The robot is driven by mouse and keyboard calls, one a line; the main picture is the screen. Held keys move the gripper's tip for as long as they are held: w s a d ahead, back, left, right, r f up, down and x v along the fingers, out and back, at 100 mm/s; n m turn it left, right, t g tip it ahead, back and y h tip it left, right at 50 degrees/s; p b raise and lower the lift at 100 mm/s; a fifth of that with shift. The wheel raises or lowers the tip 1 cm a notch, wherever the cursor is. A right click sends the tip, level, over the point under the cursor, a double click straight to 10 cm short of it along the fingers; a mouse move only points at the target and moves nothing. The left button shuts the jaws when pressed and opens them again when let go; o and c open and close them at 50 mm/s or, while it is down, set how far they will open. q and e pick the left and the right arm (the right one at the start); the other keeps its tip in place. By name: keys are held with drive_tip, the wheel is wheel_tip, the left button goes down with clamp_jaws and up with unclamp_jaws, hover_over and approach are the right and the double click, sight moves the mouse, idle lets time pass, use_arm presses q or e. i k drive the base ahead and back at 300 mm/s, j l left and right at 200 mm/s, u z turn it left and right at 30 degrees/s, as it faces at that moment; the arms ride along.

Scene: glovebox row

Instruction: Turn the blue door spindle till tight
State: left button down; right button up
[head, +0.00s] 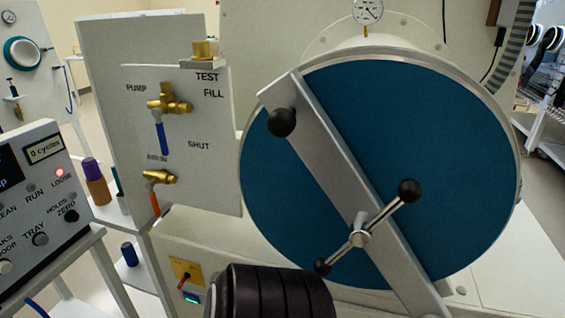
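The round blue door (450,125) fills the right half of the head view, seated in a pale metal ring. A grey metal bar (330,170) crosses it diagonally from upper left to lower right. The spindle (360,237) sits on the bar's lower half; its crossbar handle slants, with a black ball (409,190) at the upper right end and a smaller-looking one (322,266) at the lower left. Another black ball (282,122) is at the bar's upper end. Neither gripper is in view, and nothing visible touches the spindle.
A control box (45,205) at left shows a red lamp (59,172) lit by LOOSE. A valve panel (205,130) with a blue-handled valve (160,138) stands left of the door. A dark ribbed cylinder (270,292) blocks the lower middle. A gauge (368,10) is above the door.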

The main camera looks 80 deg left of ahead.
sight(410, 191)
drive_tip(key=u, duration=0.4)
drive_tip(key=k+j+u, duration=0.1)
drive_tip(key=u, duration=0.3)
drive_tip(key=j+u, duration=0.15)
drive_tip(key=u, duration=0.3)
drive_tip(key=j+u, duration=0.1)
drive_tip(key=u, duration=0.3)
